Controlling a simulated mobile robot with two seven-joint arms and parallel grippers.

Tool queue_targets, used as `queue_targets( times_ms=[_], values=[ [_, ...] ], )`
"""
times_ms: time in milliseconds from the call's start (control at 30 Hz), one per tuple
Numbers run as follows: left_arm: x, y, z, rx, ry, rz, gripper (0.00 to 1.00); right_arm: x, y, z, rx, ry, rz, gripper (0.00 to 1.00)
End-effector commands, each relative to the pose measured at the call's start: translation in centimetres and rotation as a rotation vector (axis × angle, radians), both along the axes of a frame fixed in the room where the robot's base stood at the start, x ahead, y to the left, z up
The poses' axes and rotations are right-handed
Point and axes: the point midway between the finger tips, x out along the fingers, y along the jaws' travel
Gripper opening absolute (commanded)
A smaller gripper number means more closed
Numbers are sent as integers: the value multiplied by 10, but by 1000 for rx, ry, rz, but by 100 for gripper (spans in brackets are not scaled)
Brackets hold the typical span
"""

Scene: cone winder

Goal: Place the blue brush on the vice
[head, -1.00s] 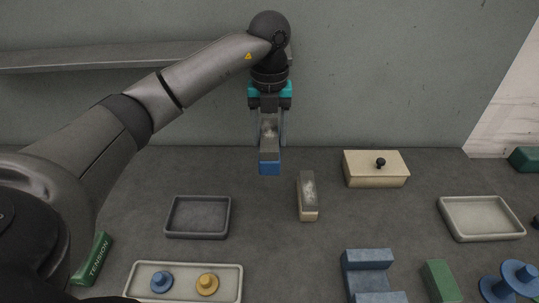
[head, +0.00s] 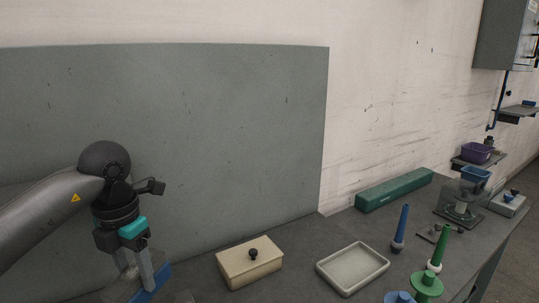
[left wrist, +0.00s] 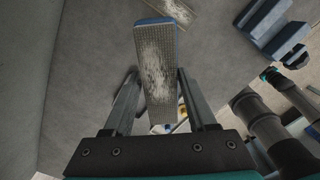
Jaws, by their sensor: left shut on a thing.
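My left gripper (head: 138,284) is at the lower left of the head view, shut on the blue brush (head: 152,283). In the left wrist view the brush (left wrist: 158,70) lies between the two fingers, its worn grey bristle face towards the camera and a blue edge showing. It is held clear of the bench. A blue stepped block, which looks like the vice (left wrist: 262,22), shows at the upper right of the left wrist view, apart from the brush. The vice is outside the head view. Dark and teal parts, seemingly my right arm, show at the right of the wrist view; their jaws are unclear.
A cream lidded box (head: 250,264) stands right of my left gripper, with a pale empty tray (head: 352,268) beyond it. A long green box (head: 394,190) lies by the wall. Blue and green spindles (head: 400,228) stand at the right. The grey panel (head: 200,130) rises behind.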

Motion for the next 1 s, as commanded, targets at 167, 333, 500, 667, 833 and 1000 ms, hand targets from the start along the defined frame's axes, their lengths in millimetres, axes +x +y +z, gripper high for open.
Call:
queue_targets(
  times_ms=[167, 333, 500, 667, 833, 1000],
  values=[
    [-8, -13, -6, 10, -2, -343, 0, 0, 0, -5, 0, 0, 0, 50],
    [-17, -25, -11, 19, -3, -674, 0, 0, 0, -9, 0, 0, 1, 50],
    [-27, -36, -17, 28, 0, -1004, 0, 0, 0, -13, 0, 0, 1, 50],
    [-37, -46, -22, 35, 4, -1314, 0, 0, 0, -16, 0, 0, 1, 50],
    [-49, -57, -29, 40, 8, -1645, 0, 0, 0, -20, 0, 0, 1, 50],
    [-62, -66, -35, 42, 13, -1976, 0, 0, 0, -24, 0, 0, 1, 50]
  ],
)
